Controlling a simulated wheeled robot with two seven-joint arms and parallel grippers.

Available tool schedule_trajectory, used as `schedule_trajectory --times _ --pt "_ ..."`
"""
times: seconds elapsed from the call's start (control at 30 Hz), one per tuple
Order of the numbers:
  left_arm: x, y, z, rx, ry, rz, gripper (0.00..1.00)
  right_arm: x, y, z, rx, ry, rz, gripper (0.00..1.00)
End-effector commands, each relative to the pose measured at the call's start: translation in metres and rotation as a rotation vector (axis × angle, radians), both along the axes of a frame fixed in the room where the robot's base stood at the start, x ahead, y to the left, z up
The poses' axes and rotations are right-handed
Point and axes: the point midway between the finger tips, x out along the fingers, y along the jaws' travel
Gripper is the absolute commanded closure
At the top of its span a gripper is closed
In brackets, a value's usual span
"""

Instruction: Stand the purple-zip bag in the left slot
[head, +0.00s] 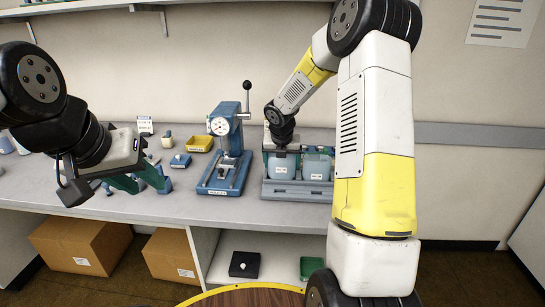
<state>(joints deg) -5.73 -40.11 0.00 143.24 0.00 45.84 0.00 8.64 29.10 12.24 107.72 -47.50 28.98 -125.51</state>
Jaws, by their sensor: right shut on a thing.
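A grey two-slot rack (297,196) stands on the bench at centre right. A pale blue bag (282,168) is upright at its left slot. My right gripper (281,151) comes down from above and is shut on the top of this bag. The gripper covers the bag's top edge, so its zip colour is hidden. Whether the bag's bottom rests on the slot floor is too small to tell. A similar bluish bag (318,168) stands in the right slot. My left gripper (141,181) is open and empty, over the bench's front left.
A blue press (226,150) with a dial and lever stands left of the rack. A yellow tray (201,144) and small pots are further left. Cardboard boxes (80,245) sit under the bench. A black box (244,264) and a green tray (310,267) are on the lower shelf.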

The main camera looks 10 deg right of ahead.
Motion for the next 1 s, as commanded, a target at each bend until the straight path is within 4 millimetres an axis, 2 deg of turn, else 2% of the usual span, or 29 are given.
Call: schedule_trajectory --times 0.27,0.3,0.33,0.73,1.0 --pt "0.0 0.0 0.0 0.0 0.0 0.0 0.64 0.0 0.0 -0.004 0.0 0.0 0.001 0.53" --pt "0.0 0.0 0.0 0.0 0.0 0.0 0.64 0.0 0.0 -0.004 -0.001 -0.001 0.001 0.06" --pt "0.0 0.0 0.0 0.0 0.0 0.0 0.64 0.0 0.0 -0.004 0.0 0.0 0.001 0.0" --pt "0.0 0.0 0.0 0.0 0.0 0.0 0.64 0.0 -0.001 -0.004 -0.001 0.0 0.0 0.0" --pt "0.0 0.0 0.0 0.0 0.0 0.0 0.64 0.0 -0.001 0.013 -0.001 -0.002 -0.001 0.0"
